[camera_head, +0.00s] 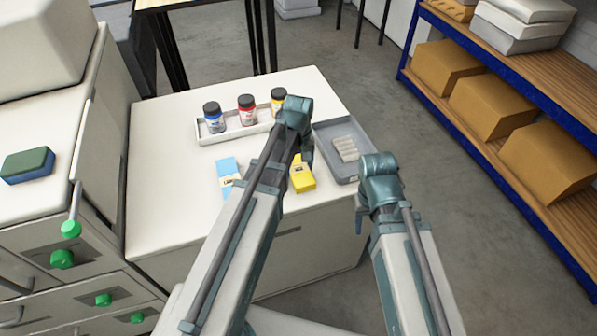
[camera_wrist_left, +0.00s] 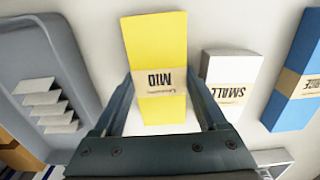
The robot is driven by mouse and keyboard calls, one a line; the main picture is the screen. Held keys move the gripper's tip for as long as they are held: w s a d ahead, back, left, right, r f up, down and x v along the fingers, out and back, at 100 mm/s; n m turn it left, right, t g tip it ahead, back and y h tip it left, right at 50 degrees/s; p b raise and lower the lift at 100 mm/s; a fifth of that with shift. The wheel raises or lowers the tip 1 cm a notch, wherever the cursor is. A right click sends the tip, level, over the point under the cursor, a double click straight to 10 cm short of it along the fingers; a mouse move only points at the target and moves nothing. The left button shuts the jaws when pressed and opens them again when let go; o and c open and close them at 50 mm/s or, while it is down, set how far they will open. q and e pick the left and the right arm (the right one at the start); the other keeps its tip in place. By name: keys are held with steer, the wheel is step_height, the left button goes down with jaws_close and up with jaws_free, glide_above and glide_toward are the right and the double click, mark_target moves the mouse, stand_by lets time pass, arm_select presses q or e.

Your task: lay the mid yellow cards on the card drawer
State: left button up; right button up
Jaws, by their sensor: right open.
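The mid yellow cards are a yellow pack (camera_head: 301,178) with a paper band, on the white cabinet top. My right gripper (camera_head: 362,208) is open and empty at the cabinet's right edge.
A blue pack (camera_head: 227,170) lies left of the yellow one. A white SMALL pack (camera_wrist_left: 222,75) sits between them. A white rack (camera_head: 232,134) with blue, red and yellow bottles stands behind. A shelf (camera_head: 545,165) with boxes is at right. The cabinet top's left part is clear.

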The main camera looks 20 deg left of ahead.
arm_select(q)
jaws_close()
steer(key=shift+r, duration=0.15)
arm_select(e)
steer(key=shift+r, duration=0.15)
